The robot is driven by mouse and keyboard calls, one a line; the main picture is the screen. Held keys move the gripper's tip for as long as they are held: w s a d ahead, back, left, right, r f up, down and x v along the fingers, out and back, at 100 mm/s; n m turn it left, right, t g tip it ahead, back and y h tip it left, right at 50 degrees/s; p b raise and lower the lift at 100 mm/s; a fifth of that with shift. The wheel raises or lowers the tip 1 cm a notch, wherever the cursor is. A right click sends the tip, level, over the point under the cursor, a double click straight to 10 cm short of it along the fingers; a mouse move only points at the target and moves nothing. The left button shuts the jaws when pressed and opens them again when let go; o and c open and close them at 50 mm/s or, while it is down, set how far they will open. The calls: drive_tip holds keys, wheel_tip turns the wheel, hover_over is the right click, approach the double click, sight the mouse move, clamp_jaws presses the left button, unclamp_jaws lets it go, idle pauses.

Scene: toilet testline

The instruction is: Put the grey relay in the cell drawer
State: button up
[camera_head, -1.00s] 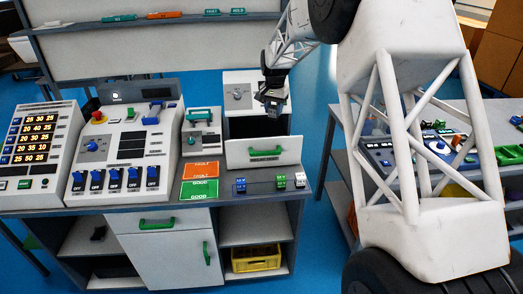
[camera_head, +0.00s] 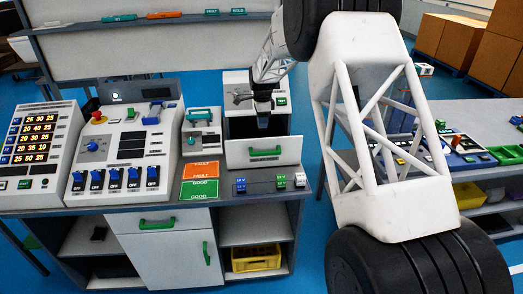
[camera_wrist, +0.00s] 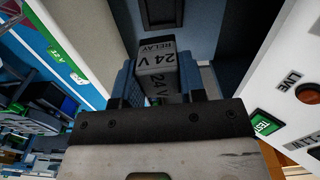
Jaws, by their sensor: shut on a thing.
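The grey relay, marked "24 V RELAY" (camera_wrist: 158,58), is held between the blue fingers of my gripper (camera_wrist: 158,85) in the wrist view. The cell drawer (camera_head: 264,152) is pulled out in the head view, with a white front and a green handle. My gripper (camera_head: 263,118) points down over the drawer's opening, behind its front. In the head view the relay is too small and dark to tell from the fingertips. The drawer's floor is mostly hidden.
The test unit (camera_head: 240,95) stands behind the drawer; its white panel with a green TEST button (camera_wrist: 265,125) is close on the right in the wrist view. Several small blue and green relays (camera_head: 280,182) stand on the bench front. Orange and green cards (camera_head: 199,180) lie left.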

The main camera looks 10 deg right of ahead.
drive_tip(key=shift+w+a+f+m, duration=0.1)
drive_tip(key=shift+f+m, duration=0.15)
drive_tip(key=shift+m, duration=0.05)
drive_tip(key=shift+f, duration=2.5)
drive_tip(key=shift+f, duration=0.15)
drive_tip(key=shift+f, duration=2.35)
drive_tip(key=shift+f, duration=0.1)
drive_tip(key=o, duration=1)
